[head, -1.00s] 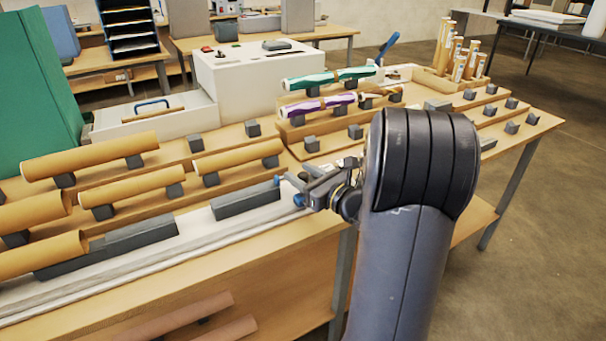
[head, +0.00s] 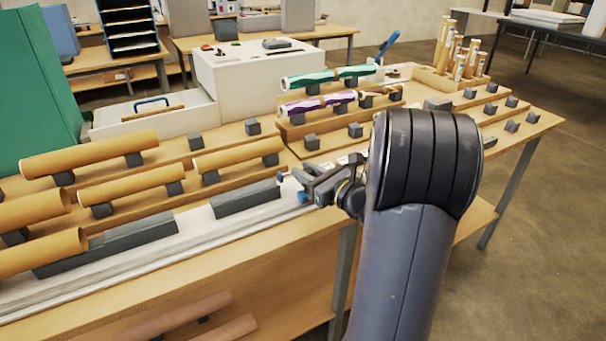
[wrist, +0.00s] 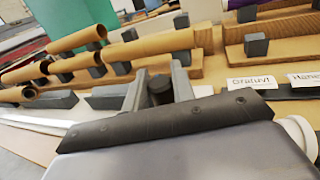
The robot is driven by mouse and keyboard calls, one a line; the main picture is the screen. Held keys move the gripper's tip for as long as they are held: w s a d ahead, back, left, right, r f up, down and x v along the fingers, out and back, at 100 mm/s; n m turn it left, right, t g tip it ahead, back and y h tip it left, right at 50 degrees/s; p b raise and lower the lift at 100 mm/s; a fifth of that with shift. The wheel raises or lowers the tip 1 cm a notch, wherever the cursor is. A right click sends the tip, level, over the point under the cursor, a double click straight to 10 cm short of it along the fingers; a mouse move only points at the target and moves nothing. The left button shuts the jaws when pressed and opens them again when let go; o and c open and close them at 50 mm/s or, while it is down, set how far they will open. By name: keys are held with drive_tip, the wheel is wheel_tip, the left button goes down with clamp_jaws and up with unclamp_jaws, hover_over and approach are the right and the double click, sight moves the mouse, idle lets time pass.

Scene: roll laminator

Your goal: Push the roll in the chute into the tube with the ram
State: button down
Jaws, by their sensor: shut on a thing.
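My gripper (head: 305,188) is at the right end of the white rail with the dark grey chute blocks. In the wrist view its two fingers (wrist: 158,92) are closed around a dark upright knob (wrist: 160,88), likely the ram's handle. The rest of the ram is hidden by the gripper. Dark chute blocks (head: 247,198) lie along the rail to the left. A brown tube (head: 38,255) lies at the far left, in line with them. No roll shows clearly in the chute.
Several brown tubes (head: 130,185) rest on grey cradles behind the rail. Teal (head: 325,80) and purple (head: 318,103) rolls lie on a stepped rack behind my gripper. A white machine (head: 250,75) stands further back. My arm covers the table's right middle.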

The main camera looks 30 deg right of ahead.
drive_tip(key=c, duration=1.2)
unclamp_jaws()
drive_tip(key=shift+d, duration=0.25)
drive_tip(key=shift+s, duration=0.15)
drive_tip(key=v, duration=1)
drive_tip(key=shift+s+d+b, duration=0.15)
drive_tip(key=shift+s+b, duration=0.1)
drive_tip(key=shift+b, duration=0.15)
drive_tip(key=x, duration=0.3)
drive_tip(key=p+x, duration=0.1)
drive_tip(key=x, duration=0.3)
drive_tip(key=a+x, duration=0.1)
drive_tip(key=x, duration=0.3)
drive_tip(key=shift+a+r, duration=0.1)
drive_tip(key=shift+s+a, duration=0.1)
drive_tip(key=shift+s, duration=0.75)
drive_tip(key=shift+w, duration=0.1)
